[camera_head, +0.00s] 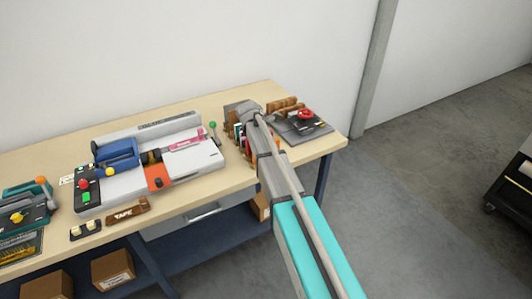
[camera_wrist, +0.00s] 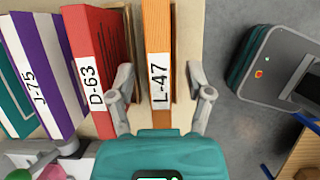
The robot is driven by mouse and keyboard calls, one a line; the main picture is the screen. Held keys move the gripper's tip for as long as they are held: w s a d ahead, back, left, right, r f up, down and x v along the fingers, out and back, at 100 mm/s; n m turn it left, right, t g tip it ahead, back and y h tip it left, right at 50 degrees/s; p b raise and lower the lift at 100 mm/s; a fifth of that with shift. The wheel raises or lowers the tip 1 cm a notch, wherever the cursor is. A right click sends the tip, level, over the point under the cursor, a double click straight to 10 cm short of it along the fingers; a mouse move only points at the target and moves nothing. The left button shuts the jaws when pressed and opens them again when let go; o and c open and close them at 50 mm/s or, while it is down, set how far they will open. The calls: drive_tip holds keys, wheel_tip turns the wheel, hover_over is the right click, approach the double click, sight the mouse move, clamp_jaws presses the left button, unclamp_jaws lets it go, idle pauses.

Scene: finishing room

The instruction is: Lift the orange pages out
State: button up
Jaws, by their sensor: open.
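The orange pages, an upright orange volume labelled L-47 (camera_wrist: 156,35), stand in a row in the wrist view. My gripper (camera_wrist: 163,88) is open, with one finger on each side of the orange spine. The left finger overlaps the edge of the red volume labelled D-63 (camera_wrist: 85,40) in the picture; I cannot tell if they touch. The right finger is clear of the orange volume. In the head view my arm hides most of the row, and the fingertips cannot be made out.
A purple and white volume J-75 (camera_wrist: 42,60) stands left of the red one. On the workbench (camera_head: 240,178) a binding machine (camera_head: 190,160) stands left of the row. A dark device with a red knob (camera_head: 306,115) sits right of it, near the bench end.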

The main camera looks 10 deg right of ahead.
drive_tip(key=shift+f, duration=0.25)
idle(0.3)
clamp_jaws()
idle(0.4)
